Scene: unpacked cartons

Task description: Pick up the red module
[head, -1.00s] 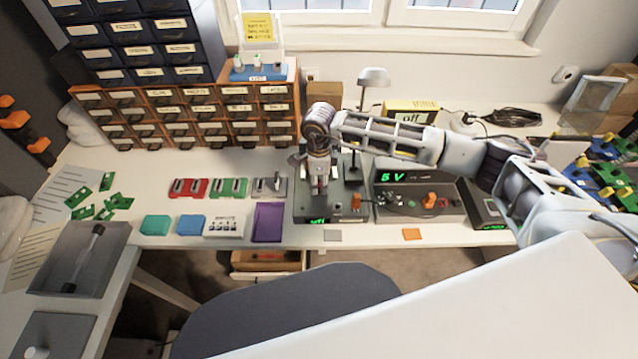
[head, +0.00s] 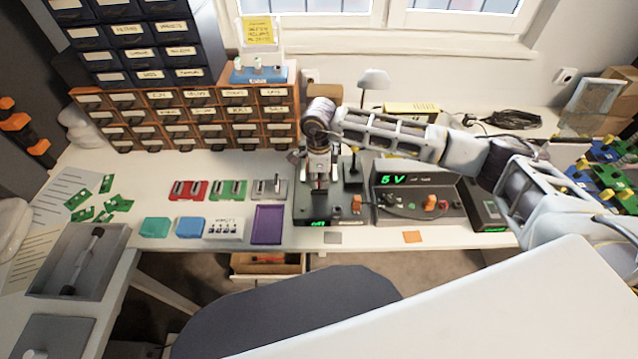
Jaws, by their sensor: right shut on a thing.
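My right gripper (head: 320,186) points down over the black test unit (head: 301,210) with a green display. It is shut on a small reddish piece that looks like the red module, mostly hidden by the fingers. I cannot tell whether the piece touches the unit. A larger red block (head: 188,191) with grey clips lies on the bench to the left, beside a similar green block (head: 228,190) and a grey one (head: 270,189). My left gripper is not in view.
Teal (head: 155,227) and blue (head: 190,227) blocks, a white switch box (head: 226,229) and a purple tray (head: 267,226) line the front. A power supply reading 5 V (head: 420,193) and a lamp (head: 374,79) stand close to my right arm. Drawer cabinets (head: 190,117) stand behind.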

